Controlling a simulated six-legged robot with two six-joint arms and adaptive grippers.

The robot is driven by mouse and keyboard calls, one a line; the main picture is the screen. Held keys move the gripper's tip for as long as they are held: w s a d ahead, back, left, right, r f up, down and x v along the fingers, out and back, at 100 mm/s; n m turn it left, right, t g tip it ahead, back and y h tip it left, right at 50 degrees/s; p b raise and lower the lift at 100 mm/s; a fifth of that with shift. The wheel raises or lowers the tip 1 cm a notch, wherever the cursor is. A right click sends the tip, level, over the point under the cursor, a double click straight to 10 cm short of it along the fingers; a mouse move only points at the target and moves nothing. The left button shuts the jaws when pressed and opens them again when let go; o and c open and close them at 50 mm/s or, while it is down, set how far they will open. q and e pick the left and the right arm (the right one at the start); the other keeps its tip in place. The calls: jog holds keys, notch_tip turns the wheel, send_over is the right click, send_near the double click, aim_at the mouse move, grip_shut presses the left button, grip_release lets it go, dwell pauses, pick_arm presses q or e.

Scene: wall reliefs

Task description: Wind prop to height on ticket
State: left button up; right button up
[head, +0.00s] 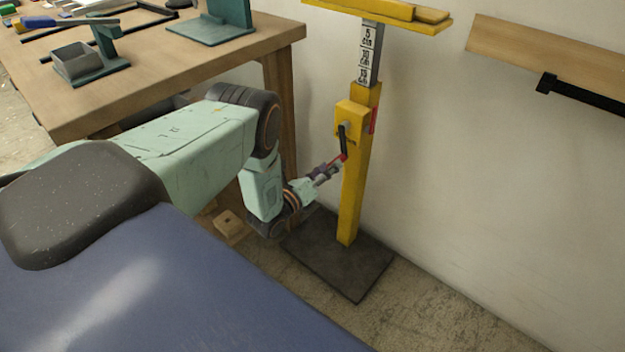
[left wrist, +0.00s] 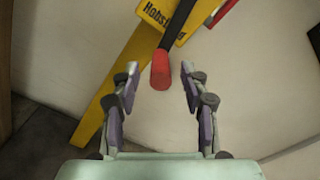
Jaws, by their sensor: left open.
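The prop (head: 354,190) is a yellow post standing upright on a dark base plate (head: 340,255). A scale (head: 369,52) with 5, 10 and 15 cm marks shows on its inner column below the yellow top (head: 385,12). A black crank (head: 344,139) with a red handle hangs down on its side. My left gripper (head: 336,165) is at the crank's lower end. In the left wrist view the open fingers (left wrist: 160,88) stand either side of the red handle (left wrist: 160,70), with gaps on both sides. I see no ticket that I can make out. My right gripper is out of view.
A wooden workbench (head: 180,62) with tools and a grey bin (head: 76,62) stands at the left. A wooden board (head: 560,58) with a black bracket (head: 585,95) is on the wall at right.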

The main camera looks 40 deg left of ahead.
pick_arm(q)
jog(key=s, duration=0.6)
jog(key=shift+s+a, duration=0.15)
jog(key=shift+a, duration=0.2)
